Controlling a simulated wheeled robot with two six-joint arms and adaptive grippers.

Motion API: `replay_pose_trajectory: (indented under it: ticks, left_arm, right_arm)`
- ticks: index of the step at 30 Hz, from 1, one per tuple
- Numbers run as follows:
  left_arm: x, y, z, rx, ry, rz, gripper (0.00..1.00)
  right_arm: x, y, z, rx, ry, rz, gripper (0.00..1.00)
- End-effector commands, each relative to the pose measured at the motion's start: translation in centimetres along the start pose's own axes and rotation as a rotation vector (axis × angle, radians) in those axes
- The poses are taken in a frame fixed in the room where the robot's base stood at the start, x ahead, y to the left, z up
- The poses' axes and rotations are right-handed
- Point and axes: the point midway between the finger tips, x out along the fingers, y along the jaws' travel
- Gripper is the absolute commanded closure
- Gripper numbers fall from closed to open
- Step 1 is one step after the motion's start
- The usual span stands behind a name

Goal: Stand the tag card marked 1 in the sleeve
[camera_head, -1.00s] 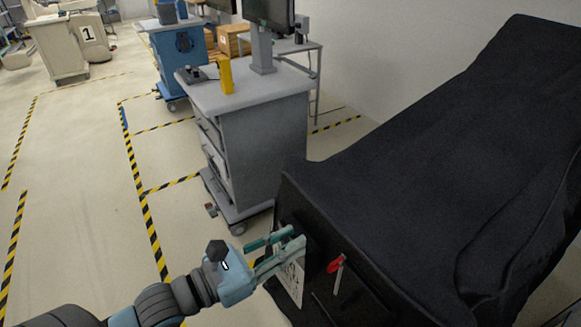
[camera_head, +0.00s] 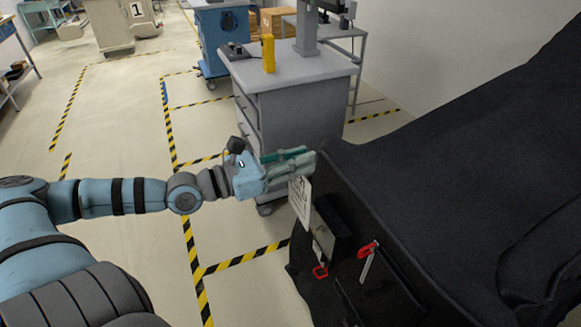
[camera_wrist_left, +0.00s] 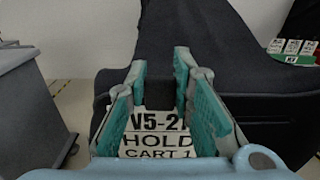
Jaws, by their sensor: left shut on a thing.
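My left gripper (camera_head: 308,162) is shut on a white tag card (camera_head: 300,200) beside the near top corner of the black-covered cart. The card hangs below the fingers, roughly upright. In the left wrist view the card (camera_wrist_left: 157,142) shows between the teal fingers, with "HOLD" and "CART 1" readable. A dark pocket, which looks like the sleeve (camera_head: 341,238), is on the cart's side, below and right of the card. A pale piece with a red clip (camera_head: 320,271) is at this pocket. I cannot tell whether the card's lower edge touches anything. My right gripper is not in view.
The black cover (camera_head: 430,170) drapes over the cart at right. A second red-and-white piece (camera_head: 367,258) is on its side. A grey cabinet cart (camera_head: 300,100) stands behind the gripper. Several small cards on a green base (camera_wrist_left: 293,58) show at the wrist view's upper right.

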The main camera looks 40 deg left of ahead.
Motion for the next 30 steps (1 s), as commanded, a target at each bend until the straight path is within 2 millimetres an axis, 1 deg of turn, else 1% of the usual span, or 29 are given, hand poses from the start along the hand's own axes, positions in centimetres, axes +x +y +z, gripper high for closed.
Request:
replay_pose_trajectory:
  ticks: [1,2,5,9,24,27,30]
  left_arm:
    - [0.2,-0.1,-0.5,0.001,-0.003,-0.004,1.0]
    - [0.4,-0.1,-0.5,0.0,-0.003,-0.006,1.0]
    - [1.1,0.2,-0.2,-0.001,-0.012,0.008,1.0]
    - [2.9,-0.1,-0.4,-0.006,-0.011,0.0,1.0]
    - [8.0,-0.2,-1.7,-0.003,-0.004,-0.006,1.0]
    - [7.9,-0.2,-3.2,0.0,0.001,-0.005,1.0]
    - [7.9,-0.2,-4.3,0.0,0.001,-0.005,1.0]
  right_arm:
    - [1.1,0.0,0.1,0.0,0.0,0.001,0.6]
    - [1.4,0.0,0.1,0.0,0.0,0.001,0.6]
    - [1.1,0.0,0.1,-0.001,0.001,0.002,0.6]
    - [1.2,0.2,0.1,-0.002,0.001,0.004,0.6]
    - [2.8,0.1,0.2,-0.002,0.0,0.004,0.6]
    - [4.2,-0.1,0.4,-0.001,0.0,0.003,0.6]
    - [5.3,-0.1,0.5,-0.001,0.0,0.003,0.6]
